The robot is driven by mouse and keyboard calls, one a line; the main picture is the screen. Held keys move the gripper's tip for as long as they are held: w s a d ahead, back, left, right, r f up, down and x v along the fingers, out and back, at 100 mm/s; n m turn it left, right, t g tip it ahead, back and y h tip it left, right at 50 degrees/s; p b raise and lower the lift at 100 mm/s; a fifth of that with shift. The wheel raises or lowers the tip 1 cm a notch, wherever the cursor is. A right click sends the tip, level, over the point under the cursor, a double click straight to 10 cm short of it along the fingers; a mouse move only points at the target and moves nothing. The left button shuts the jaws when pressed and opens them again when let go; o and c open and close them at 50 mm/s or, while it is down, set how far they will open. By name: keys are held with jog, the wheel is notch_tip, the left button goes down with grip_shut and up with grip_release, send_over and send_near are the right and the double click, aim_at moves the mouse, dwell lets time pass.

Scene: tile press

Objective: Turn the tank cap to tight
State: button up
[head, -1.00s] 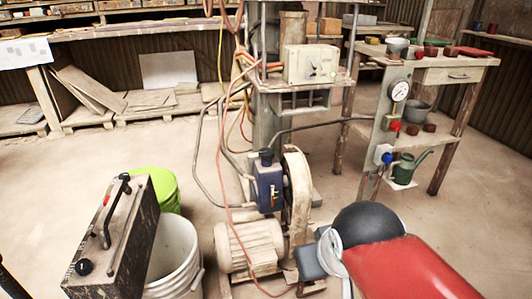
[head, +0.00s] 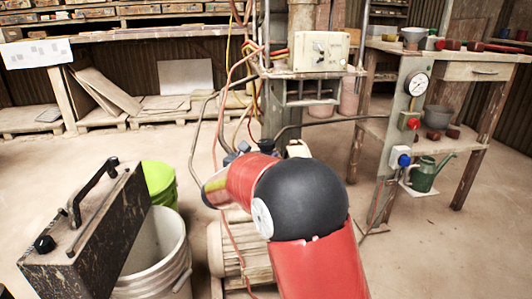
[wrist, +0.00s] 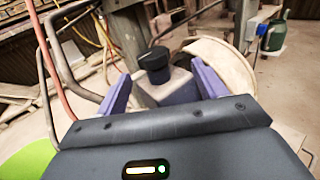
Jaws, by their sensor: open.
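The tank cap (wrist: 155,62) is a black round knob on top of the grey-blue tank (wrist: 168,89) in the wrist view. My gripper (wrist: 160,73) is open, with its two purple fingers apart on the left and right of the tank top in that view. The cap appears between the fingers and a little beyond them. I see no contact, and the exact distance is hard to judge. In the head view my red and black arm hides most of the tank and gripper.
Hoses and cables (wrist: 62,55) run left of the tank. A round wheel guard (wrist: 226,65) stands behind and right. The floor between is partly clear.

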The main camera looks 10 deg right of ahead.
aim_at(263, 147)
jog(key=shift+w+a+f+n, duration=0.25)
jog(key=shift+w+a+n, duration=0.05)
jog(key=shift+w, duration=0.1)
jog(key=shift+w+d, duration=0.1)
jog(key=shift+w, duration=0.25)
jog(key=x, duration=0.7)
jog(key=shift+r, duration=0.1)
jog(key=shift+c, duration=0.4)
jog(key=c, duration=0.9)
